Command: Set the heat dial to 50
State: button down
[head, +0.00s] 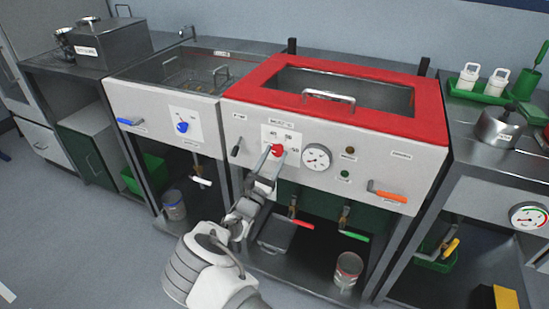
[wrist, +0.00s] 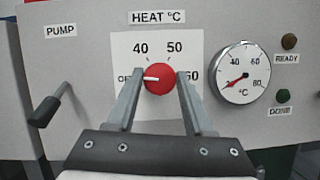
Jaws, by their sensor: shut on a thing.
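The red heat dial (wrist: 160,80) sits on a white plate marked OFF, 40, 50 and 60, under a HEAT °C label. Its white pointer line points left, toward OFF. In the head view the dial (head: 279,150) is on the front panel of the red-rimmed tank. My gripper (wrist: 159,76) is shut on the dial, one finger on its left side and one on its right. The right finger partly covers the 60, and the left finger is close to the OFF mark. The head view shows my gripper (head: 272,152) reaching the dial from the front.
Right of the dial is a round °C gauge (wrist: 241,73), its red needle at the low end. A dark pump lever (wrist: 45,110) is at left. READY (wrist: 289,41) and DONE (wrist: 283,96) lamps look dark. An orange-handled lever (head: 387,193) sticks out at the panel's right.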

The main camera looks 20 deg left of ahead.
jog(key=m+g+h+b, duration=0.1)
jog(key=m+h, duration=0.1)
jog(key=m, duration=0.2)
jog(key=m+g+h+b, duration=0.1)
jog(key=m, duration=0.4)
jog(key=shift+a+f+h+b, duration=0.1)
jog(key=shift+a+h+b, duration=0.05)
jog(key=shift+h+b, duration=0.25)
jog(key=m+g+b, duration=0.1)
jog(key=m, duration=0.2)
jog(key=m+g+h+b, duration=0.1)
jog(key=m, duration=0.2)
jog(key=shift+m, duration=0.3)
jog(key=m+g+b, duration=0.1)
jog(key=m, duration=0.1)
jog(key=m+g+b, duration=0.1)
jog(key=m, duration=0.2)
jog(key=shift+a+r+b, duration=0.1)
jog(key=shift+r+b, duration=0.1)
jog(key=shift+b, duration=0.1)
jog(key=m+g+y+b, duration=0.1)
jog(key=m+b, duration=0.2)
jog(key=shift+m, duration=0.3)
jog(key=shift+r+m+g+b, duration=0.2)
jog(key=shift+m+g+b, duration=0.1)
jog(key=shift+m+b, duration=0.2)
jog(key=shift+y, duration=0.3)
jog(key=shift+c, duration=1.4)
grip_release()
jog(key=shift+r, duration=0.1)
